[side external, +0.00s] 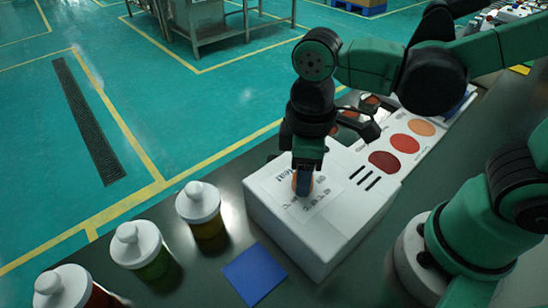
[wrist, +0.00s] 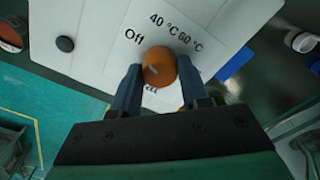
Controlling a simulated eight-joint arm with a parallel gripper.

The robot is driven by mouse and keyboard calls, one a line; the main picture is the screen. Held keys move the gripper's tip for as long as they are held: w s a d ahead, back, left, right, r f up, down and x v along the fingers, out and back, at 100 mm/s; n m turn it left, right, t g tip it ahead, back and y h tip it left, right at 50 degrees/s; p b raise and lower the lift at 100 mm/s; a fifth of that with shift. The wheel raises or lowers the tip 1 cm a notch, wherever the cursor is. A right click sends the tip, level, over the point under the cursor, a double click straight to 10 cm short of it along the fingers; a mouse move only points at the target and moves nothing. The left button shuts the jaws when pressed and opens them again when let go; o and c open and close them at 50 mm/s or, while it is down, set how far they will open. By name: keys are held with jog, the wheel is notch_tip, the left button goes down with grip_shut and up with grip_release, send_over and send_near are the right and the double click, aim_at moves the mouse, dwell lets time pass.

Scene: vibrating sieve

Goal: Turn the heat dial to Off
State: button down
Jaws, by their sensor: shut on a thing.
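The heat dial is an orange round knob (wrist: 158,66) on the top of a white box (side external: 325,238). My gripper (wrist: 159,74) is shut on the dial, with one dark finger on each side of it. In the side external view my gripper (side external: 303,180) points straight down at the box, and the dial (side external: 302,184) shows partly between the fingers. The printed labels Off, 40 °C and 60 °C stand around the dial in the wrist view. A short pale mark shows on the dial; I cannot tell which label it points at. The lower lettering is partly hidden.
Several white-lidded jars (side external: 198,202) stand on the dark table left of the box. A blue square (side external: 254,273) lies in front of it. A white panel with red and orange discs (side external: 405,143) lies behind the box. A black round button (wrist: 65,44) is on the box.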

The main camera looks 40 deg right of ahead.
jog(key=shift+n, duration=0.4)
jog(key=shift+c, duration=2.2)
grip_release()
jog(key=shift+r, duration=0.1)
jog(key=shift+r, duration=2.75)
jog(key=w+d+m+t, duration=0.1)
jog(key=d+m+t, duration=0.1)
jog(key=d+m, duration=0.1)
jog(key=w+d+m+t, duration=0.2)
jog(key=d+m, duration=0.1)
jog(key=w+d+f+m+t, duration=0.1)
jog(key=d+m+t, duration=0.2)
jog(key=d, duration=0.1)
jog(key=shift+w+f, duration=0.1)
jog(key=shift+w, duration=0.25)
